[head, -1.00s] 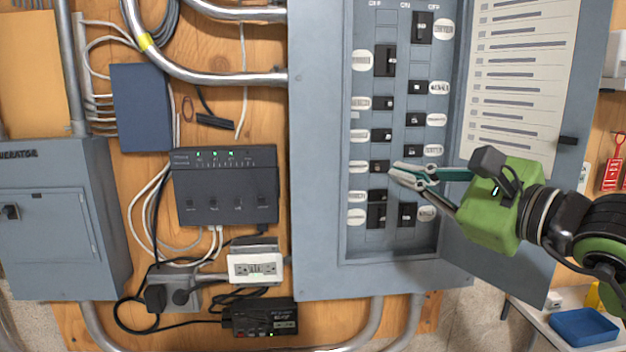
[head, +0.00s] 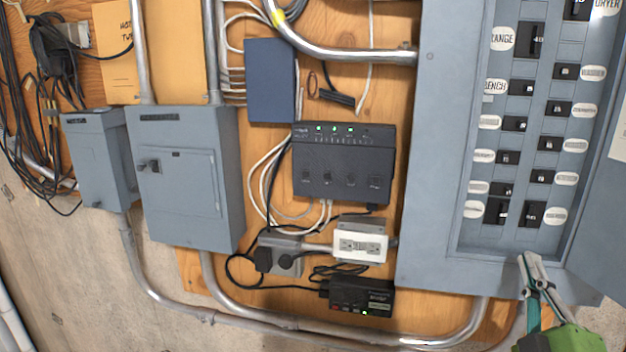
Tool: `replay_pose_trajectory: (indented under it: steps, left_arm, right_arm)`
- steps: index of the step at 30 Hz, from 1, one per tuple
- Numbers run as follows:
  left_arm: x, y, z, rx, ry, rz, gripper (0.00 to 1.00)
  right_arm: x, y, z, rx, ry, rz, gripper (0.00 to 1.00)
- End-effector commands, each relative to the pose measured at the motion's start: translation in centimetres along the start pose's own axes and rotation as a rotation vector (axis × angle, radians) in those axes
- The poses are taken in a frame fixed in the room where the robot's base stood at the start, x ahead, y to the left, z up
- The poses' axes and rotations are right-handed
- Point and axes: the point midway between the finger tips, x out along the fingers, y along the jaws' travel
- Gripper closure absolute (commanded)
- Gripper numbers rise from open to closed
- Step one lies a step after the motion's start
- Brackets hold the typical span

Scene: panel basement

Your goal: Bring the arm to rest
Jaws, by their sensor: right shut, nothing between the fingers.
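My right gripper (head: 534,270) shows at the lower right of the head view, its green body cut off by the bottom edge. Its metal fingers are shut with nothing between them. They point up, in front of the lower edge of the open grey breaker panel (head: 428,180), below the rows of black breakers (head: 508,157). I cannot tell whether the fingertips touch the panel frame. My left gripper is not in view.
A generator box (head: 187,175) and a smaller grey box (head: 98,160) hang at left. A black unit with green lights (head: 343,163), an outlet (head: 360,246) and a small black adapter (head: 361,296) sit mid-board. Conduit (head: 300,326) runs below. The panel door (head: 602,215) stands open at right.

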Motion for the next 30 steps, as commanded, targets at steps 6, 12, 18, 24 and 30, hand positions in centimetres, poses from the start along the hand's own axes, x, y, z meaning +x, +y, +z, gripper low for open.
replay_pose_trajectory:
  steps: [6, 12, 18, 24, 30]
  left_arm:
    - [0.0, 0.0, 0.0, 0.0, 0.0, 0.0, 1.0]
    - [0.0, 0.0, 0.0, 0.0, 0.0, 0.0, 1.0]
    - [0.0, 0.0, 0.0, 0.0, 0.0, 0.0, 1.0]
    - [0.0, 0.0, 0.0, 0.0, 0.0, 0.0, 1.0]
    - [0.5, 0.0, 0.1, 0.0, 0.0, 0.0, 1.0]
  right_arm:
    - [-7.9, -13.2, 7.3, 0.31, -0.412, -0.371, 1.0]
    - [-19.3, -22.8, 9.1, 0.495, -0.746, -0.705, 1.0]
    - [-30.0, -27.7, 7.4, 0.597, -0.992, -0.985, 1.0]
    - [-38.9, -29.4, 4.4, 0.653, -1.173, -1.224, 1.0]
    - [-40.6, -36.0, 6.9, 0.635, -1.2, -1.246, 1.0]
